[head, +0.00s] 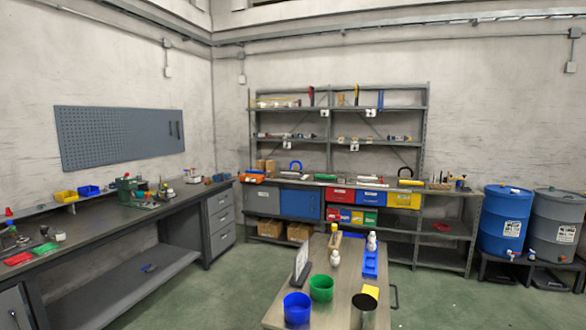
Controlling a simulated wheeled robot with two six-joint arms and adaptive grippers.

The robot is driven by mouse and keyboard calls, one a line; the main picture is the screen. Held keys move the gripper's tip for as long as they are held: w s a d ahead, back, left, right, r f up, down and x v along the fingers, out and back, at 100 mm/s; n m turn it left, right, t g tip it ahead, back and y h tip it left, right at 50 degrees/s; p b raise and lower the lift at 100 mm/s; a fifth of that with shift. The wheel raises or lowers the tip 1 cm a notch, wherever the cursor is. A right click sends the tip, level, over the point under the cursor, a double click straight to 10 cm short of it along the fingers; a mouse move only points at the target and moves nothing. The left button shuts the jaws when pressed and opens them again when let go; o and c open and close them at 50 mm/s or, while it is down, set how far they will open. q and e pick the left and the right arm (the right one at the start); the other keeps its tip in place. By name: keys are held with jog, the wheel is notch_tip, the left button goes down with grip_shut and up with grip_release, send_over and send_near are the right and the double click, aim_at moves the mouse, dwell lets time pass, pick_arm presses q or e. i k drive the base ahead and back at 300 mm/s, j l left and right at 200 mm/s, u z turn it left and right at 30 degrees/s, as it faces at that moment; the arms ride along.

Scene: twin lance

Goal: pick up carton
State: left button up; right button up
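Two brown cardboard cartons sit on the low shelf under the far workbench, a left one (269,228) and a right one (299,232). More small brown boxes (266,167) stand on the bench top above them, at its left end. I cannot tell which of these is the carton of the task. All are far off across the room. Neither of my grippers is in view.
A wooden table (336,272) stands in front, carrying a blue cup (297,308), a green cup (321,288), white bottles (335,258) and a blue tray (370,266). A long workbench (120,215) lines the left. Green floor (225,285) is free between them. Blue and grey drums (505,222) stand right.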

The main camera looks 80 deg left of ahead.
aim_at(261, 164)
jog(key=u, duration=3.05)
jog(key=i+j+u, duration=0.25)
jog(key=u, duration=0.15)
jog(key=i+j+u, duration=0.1)
jog(key=i+u, duration=0.7)
jog(key=i+j+z, duration=0.1)
jog(key=i, duration=0.3)
jog(key=i+j, duration=0.1)
jog(key=i, duration=0.3)
jog(key=i+j+z, duration=0.15)
jog(key=i, duration=0.2)
jog(key=i+l+z, duration=0.15)
jog(key=z, duration=0.3)
jog(key=i+z, duration=0.7)
jog(key=z, duration=0.25)
jog(key=i+z, duration=0.35)
jog(key=i, duration=1.35)
